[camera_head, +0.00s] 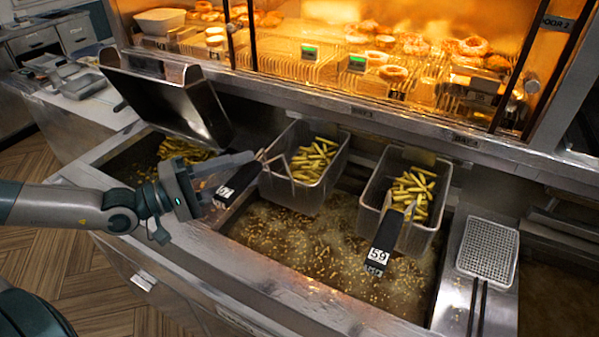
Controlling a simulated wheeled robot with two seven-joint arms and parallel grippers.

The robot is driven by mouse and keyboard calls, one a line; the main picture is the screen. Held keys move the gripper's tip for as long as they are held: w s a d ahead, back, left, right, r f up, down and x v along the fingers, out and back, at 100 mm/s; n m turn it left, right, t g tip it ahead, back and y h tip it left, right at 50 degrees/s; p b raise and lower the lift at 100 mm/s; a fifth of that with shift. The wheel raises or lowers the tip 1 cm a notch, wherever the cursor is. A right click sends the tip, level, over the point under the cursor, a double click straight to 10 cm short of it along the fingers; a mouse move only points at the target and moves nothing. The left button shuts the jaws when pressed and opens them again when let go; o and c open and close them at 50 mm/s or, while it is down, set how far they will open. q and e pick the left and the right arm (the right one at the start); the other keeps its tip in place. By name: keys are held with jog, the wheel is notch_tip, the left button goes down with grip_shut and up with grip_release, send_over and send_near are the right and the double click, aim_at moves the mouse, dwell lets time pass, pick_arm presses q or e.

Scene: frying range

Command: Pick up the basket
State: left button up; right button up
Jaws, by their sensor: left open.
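Two wire fry baskets hold fries over the oil. The left basket (318,196) has a black handle (238,181) with a number tag, angled towards the front left. The right basket (424,238) has a black handle (386,236) tagged 59, pointing to the front. My left gripper (240,167) comes in from the left and is open, with its fingers at the left basket's handle. I cannot tell whether the fingers touch it. The fingers partly hide the handle's upper end. My right gripper is not in view.
The fryer vat (300,255) holds bubbling oil. A tilted metal lid (185,98) stands at the left above loose fries (180,148). A lit warming display (340,70) with rings and pastries runs along the back. A perforated metal tray (488,250) lies at the right.

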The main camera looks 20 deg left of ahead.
pick_arm(q)
jog(key=shift+w+d+f+b, duration=0.2)
jog(key=shift+w+b, duration=0.1)
jog(key=shift+b, duration=0.05)
jog(key=shift+w+r, duration=0.15)
jog(key=shift+r, duration=0.05)
jog(key=shift+x, duration=1)
jog(key=shift+c, duration=0.6)
grip_shut()
dwell(0.4)
